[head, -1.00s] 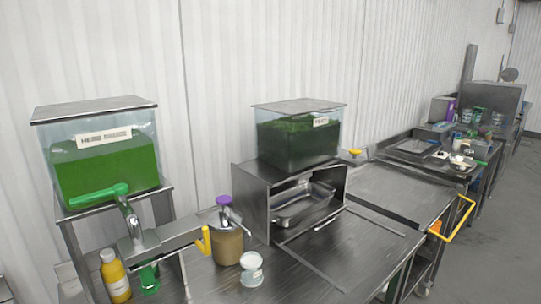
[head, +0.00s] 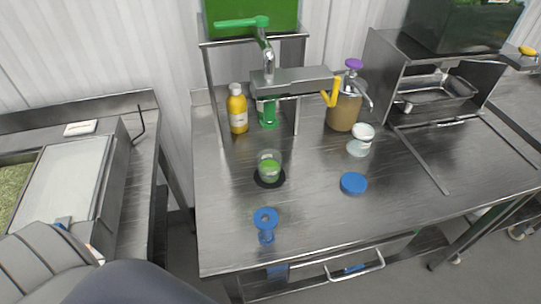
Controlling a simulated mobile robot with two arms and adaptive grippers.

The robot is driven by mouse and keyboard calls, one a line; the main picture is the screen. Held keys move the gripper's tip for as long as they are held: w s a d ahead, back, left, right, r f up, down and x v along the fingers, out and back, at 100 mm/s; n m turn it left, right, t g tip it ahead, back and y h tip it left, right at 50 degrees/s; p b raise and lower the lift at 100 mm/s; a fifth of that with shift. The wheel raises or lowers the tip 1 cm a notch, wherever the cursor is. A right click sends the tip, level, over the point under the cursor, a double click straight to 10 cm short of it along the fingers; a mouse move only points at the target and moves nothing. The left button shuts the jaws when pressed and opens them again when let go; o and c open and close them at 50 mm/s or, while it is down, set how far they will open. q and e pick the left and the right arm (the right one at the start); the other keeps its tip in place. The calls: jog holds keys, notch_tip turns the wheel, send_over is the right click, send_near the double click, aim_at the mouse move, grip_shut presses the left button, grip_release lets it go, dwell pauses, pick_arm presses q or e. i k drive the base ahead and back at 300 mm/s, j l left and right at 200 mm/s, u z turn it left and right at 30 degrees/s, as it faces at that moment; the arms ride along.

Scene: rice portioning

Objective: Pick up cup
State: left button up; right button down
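A clear cup (head: 269,160) with something green in its lower part stands upright on the steel table, on a round black patch (head: 268,182). It is in the middle of the head view, in front of the dispenser stand. A small white-and-clear container (head: 360,141) stands to its right, near the brown pump container. Neither of my grippers shows in the head view. Grey and dark parts at the bottom left seem to be mine.
The dispenser (head: 290,80) stands behind the cup, with a yellow bottle (head: 238,112) and a green item (head: 267,113) beneath. A brown pump container (head: 343,110) stands right. A blue disc (head: 354,184) and blue ring-shaped tool (head: 266,222) lie on the table (head: 330,225).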

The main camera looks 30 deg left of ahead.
aim_at(269, 161)
jog(key=k+j+u, duration=0.45)
jog(key=j, duration=0.25)
jog(key=k+j+u, duration=0.25)
jog(key=j, duration=0.15)
jog(key=i, duration=0.1)
